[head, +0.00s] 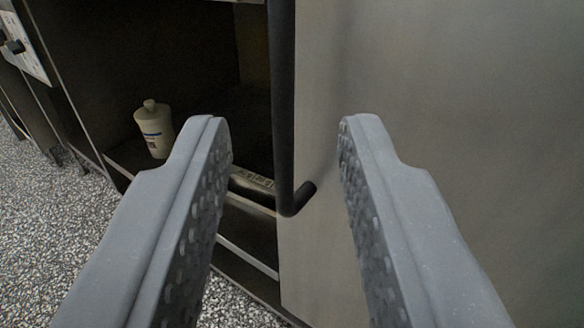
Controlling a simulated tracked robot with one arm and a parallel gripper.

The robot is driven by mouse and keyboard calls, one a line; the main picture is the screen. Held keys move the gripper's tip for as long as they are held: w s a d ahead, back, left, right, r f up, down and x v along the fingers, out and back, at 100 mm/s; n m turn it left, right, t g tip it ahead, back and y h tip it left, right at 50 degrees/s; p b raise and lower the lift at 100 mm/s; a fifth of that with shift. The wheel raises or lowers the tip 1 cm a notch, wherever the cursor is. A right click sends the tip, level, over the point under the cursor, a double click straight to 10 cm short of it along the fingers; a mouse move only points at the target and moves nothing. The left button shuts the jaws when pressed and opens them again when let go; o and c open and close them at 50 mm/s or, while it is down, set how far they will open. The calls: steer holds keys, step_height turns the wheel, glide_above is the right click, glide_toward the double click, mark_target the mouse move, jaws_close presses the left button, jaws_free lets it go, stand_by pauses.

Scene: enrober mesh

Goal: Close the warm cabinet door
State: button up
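The warm cabinet door (440,110) is a flat grey metal panel filling the right half of the head view. A black bar handle (284,110) runs down near its left edge and bends into the panel at its lower end. Left of the door, the dark cabinet interior (190,60) shows, so the door is not fully shut. My gripper (285,135) is open, with one grey finger on each side of the handle's lower part in the picture. I cannot tell whether either finger touches the handle or the door. Nothing is held between the fingers.
Inside the cabinet, a cream bottle with a blue-banded label (154,130) stands on a shelf. A dark item with a pale label (252,183) lies low, partly hidden by my left finger. A panel with a black knob (20,45) is at upper left. Speckled floor (60,225) is clear at lower left.

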steer(key=shift+s+a+r, duration=0.1)
steer(key=shift+s+a, duration=0.05)
steer(key=shift+s, duration=1.25)
steer(key=shift+r, duration=0.1)
steer(key=w+d+r+g+y, duration=0.1)
steer(key=w+d+r+y, duration=0.2)
steer(key=r, duration=1.4)
steer(key=w+d+r, duration=0.3)
steer(key=w+r, duration=0.1)
steer(key=r, duration=1.4)
steer(key=s+d+r, duration=0.5)
steer(key=r, duration=0.4)
steer(key=s+d+r+n+g, duration=0.1)
steer(key=s+d+r, duration=0.35)
steer(key=r, duration=0.45)
steer(key=s+d+r, duration=0.4)
steer(key=d+r, duration=0.1)
steer(key=r, duration=0.4)
steer(key=s+d+r+h, duration=0.1)
steer(key=s+d+r, duration=0.3)
steer(key=s, duration=0.6)
steer(key=s+d+r+h, duration=0.1)
steer(key=s+d+r, duration=0.4)
steer(key=s+d, duration=0.3)
steer(key=shift+s+r+m+g, duration=0.3)
steer(key=shift+s, duration=0.8)
